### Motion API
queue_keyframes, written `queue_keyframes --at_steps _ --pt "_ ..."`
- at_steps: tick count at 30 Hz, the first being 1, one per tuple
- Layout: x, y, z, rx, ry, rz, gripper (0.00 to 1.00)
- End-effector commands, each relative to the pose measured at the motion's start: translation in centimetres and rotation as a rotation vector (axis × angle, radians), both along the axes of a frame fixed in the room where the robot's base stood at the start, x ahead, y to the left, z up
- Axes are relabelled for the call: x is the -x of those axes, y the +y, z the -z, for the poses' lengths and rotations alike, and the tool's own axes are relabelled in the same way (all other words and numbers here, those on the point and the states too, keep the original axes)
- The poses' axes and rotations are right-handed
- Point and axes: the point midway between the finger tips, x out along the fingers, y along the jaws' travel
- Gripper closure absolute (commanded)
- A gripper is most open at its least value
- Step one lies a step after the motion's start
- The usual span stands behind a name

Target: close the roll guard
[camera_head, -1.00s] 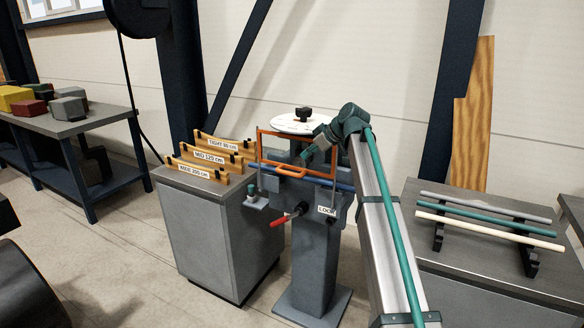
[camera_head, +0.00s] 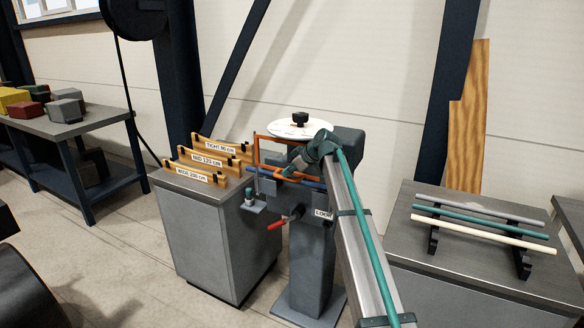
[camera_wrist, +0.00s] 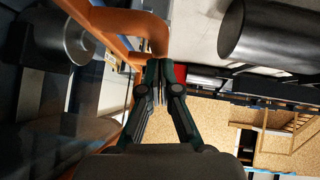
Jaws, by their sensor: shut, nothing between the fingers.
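The roll guard is an orange frame (camera_head: 256,152) with a handle at its lower edge, on the front of the grey bending machine (camera_head: 312,250). My arm hides its right part in the head view. My gripper (camera_head: 286,172) points down and left at the guard's lower part. In the wrist view, my gripper (camera_wrist: 158,66) is shut and empty. Its fingertips are right by the orange handle bar (camera_wrist: 150,27); I cannot tell whether they touch it. A grey roll (camera_wrist: 78,40) shows behind the bars at left.
A blue tube (camera_head: 312,184) crosses the machine below the guard. A red-handled lever (camera_head: 276,223) sticks out under it. A white dial (camera_head: 285,128) is on top. A cabinet (camera_head: 212,235) with labelled wooden templates stands left; a tube rack (camera_head: 432,238) stands right.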

Motion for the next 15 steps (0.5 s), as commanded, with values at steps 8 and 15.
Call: queue_keyframes --at_steps 8,15 --pt "0.0 0.1 0.1 0.0 0.0 0.0 1.0" --pt "0.0 0.1 1.5 0.0 0.0 0.0 1.0"
